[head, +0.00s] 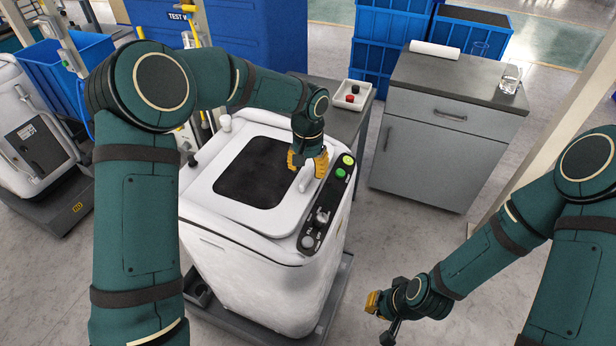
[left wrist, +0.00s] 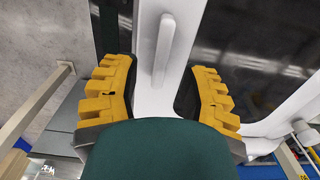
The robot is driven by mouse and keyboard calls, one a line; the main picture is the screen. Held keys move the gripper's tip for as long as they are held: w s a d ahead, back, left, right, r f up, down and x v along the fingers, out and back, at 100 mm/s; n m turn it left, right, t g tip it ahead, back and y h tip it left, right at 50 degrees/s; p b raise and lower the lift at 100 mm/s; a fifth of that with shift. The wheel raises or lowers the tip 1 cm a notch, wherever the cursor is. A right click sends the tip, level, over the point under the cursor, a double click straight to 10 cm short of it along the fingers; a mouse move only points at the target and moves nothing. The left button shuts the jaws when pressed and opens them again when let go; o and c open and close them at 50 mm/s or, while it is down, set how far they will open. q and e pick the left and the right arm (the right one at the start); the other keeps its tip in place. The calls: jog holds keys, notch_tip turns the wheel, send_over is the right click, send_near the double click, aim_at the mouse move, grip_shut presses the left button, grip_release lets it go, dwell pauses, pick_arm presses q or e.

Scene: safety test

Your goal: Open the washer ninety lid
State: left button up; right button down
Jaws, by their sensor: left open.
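The white washer (head: 262,275) stands in the middle of the head view. Its lid (head: 205,180), a white frame around a dark window, lies flat and closed on top. A raised white handle (head: 306,180) is on the lid's right side, and it also shows in the left wrist view (left wrist: 163,50). My left gripper (head: 307,160) is over the lid at this handle. In the left wrist view its yellow fingers (left wrist: 160,68) are open, one on each side of the handle, with gaps visible. My right gripper (head: 376,303) hangs low, right of the washer, away from it; its opening is unclear.
A control panel (head: 323,215) with green and yellow buttons and a knob runs along the washer's right edge. A grey cabinet (head: 440,140) with a glass (head: 510,78) stands behind right. Another white machine (head: 30,130) is at left.

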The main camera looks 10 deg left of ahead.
aim_at(308, 174)
pick_arm(q)
jog(key=shift+f, duration=1.65)
grip_shut()
